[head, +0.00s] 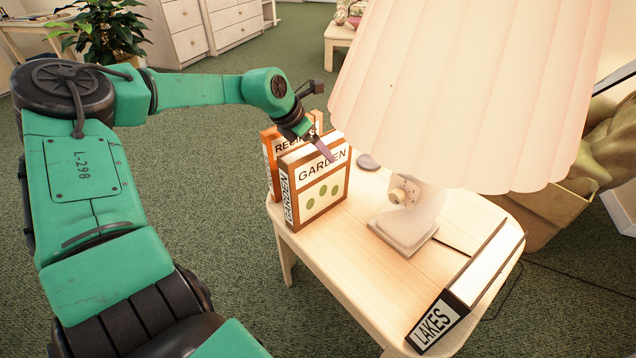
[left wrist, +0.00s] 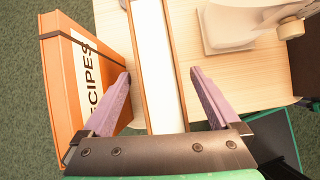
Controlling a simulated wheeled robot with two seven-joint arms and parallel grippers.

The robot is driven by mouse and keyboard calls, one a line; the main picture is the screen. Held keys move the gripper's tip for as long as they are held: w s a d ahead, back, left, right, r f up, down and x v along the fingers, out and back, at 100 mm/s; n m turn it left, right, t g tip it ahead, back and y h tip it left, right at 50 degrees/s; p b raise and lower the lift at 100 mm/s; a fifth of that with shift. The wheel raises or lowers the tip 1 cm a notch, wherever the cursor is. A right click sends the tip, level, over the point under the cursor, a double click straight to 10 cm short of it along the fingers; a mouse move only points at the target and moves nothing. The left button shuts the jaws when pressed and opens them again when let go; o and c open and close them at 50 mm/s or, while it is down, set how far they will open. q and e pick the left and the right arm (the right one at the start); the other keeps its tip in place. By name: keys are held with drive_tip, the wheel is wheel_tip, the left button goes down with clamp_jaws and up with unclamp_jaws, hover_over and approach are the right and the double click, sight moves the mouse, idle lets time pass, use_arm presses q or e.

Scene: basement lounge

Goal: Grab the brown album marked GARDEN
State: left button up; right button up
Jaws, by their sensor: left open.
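The brown album marked GARDEN (head: 327,203) stands upright on the small wooden table, its label and green dots facing forward. In the left wrist view its top edge (left wrist: 158,45) shows as white pages between brown covers. My left gripper (head: 320,146) is above it, pointing down. In the left wrist view the gripper (left wrist: 161,75) is open, with one purple finger on each side of the album. The left finger is between GARDEN and the orange RECIPES album (left wrist: 75,90). Visible gaps separate the fingers from GARDEN.
The RECIPES album (head: 270,150) stands just behind GARDEN. A lamp with a large pleated shade (head: 470,90) stands close on the right. An album marked LAKES (head: 470,285) lies at the table's (head: 345,270) front right. A small grey disc (head: 368,162) lies behind the lamp base.

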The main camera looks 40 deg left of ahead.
use_arm(q)
drive_tip(key=shift+c, duration=0.3)
clamp_jaws()
drive_tip(key=shift+w, duration=0.1)
drive_tip(key=shift+r, duration=0.1)
